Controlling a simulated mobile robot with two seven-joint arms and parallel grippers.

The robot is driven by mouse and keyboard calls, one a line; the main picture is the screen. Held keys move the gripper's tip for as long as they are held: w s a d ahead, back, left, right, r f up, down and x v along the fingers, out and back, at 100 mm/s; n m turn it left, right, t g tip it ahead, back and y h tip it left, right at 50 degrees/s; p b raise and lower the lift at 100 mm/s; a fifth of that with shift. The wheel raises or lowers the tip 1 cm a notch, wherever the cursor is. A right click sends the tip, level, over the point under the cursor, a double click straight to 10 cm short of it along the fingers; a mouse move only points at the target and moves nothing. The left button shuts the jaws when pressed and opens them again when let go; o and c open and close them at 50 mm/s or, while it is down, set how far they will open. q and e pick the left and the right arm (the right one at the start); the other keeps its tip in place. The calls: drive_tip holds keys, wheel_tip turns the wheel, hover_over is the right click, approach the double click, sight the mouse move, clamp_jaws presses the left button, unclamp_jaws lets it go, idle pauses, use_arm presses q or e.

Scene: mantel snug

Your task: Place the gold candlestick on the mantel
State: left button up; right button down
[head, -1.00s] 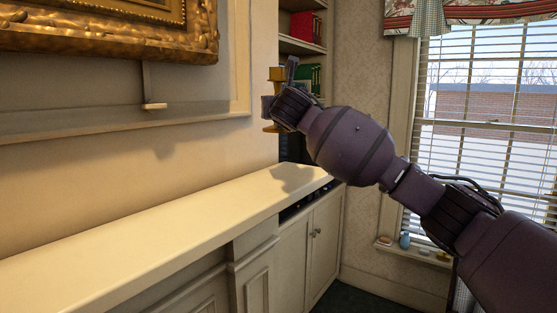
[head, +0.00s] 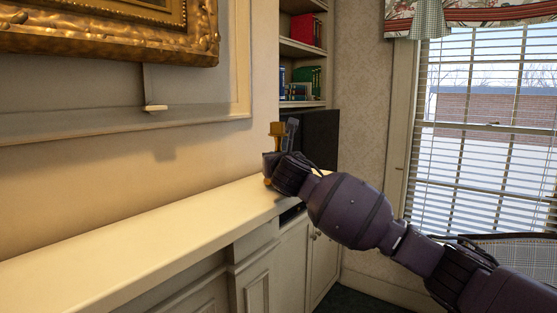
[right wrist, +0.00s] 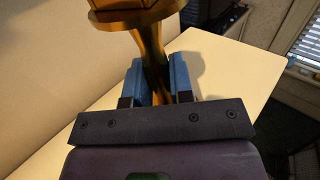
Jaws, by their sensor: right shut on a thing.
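The gold candlestick (head: 276,129) is upright over the far right end of the cream mantel (head: 150,226). My right gripper (head: 275,157) is shut around its stem and covers most of its middle. In the right wrist view the candlestick (right wrist: 148,38) stands between the two blue finger pads of the gripper (right wrist: 160,82), with its wide round part near the top edge. The pale mantel top (right wrist: 222,66) lies beyond it. The base is mostly hidden, and I cannot tell whether it touches the mantel. My left gripper is not in view.
The mantel top is bare to the left. A gilt picture frame (head: 120,50) hangs on the wall above. Bookshelves (head: 302,48) and a dark panel (head: 318,134) stand behind the arm. A window (head: 485,130) with blinds is at the right.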

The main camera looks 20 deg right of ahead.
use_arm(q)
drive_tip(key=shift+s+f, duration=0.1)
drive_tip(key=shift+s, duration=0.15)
use_arm(e)
drive_tip(key=shift+r, duration=0.1)
drive_tip(key=c, duration=1)
unclamp_jaws()
drive_tip(key=shift+s, duration=0.3)
drive_tip(key=s, duration=0.3)
drive_tip(key=s+a, duration=0.1)
drive_tip(key=s, duration=0.6)
drive_tip(key=shift+s+a+b, duration=0.15)
drive_tip(key=shift+a+b, duration=0.05)
drive_tip(key=shift+b, duration=0.2)
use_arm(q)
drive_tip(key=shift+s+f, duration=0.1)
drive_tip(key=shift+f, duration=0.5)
use_arm(e)
drive_tip(key=shift+s, duration=0.6)
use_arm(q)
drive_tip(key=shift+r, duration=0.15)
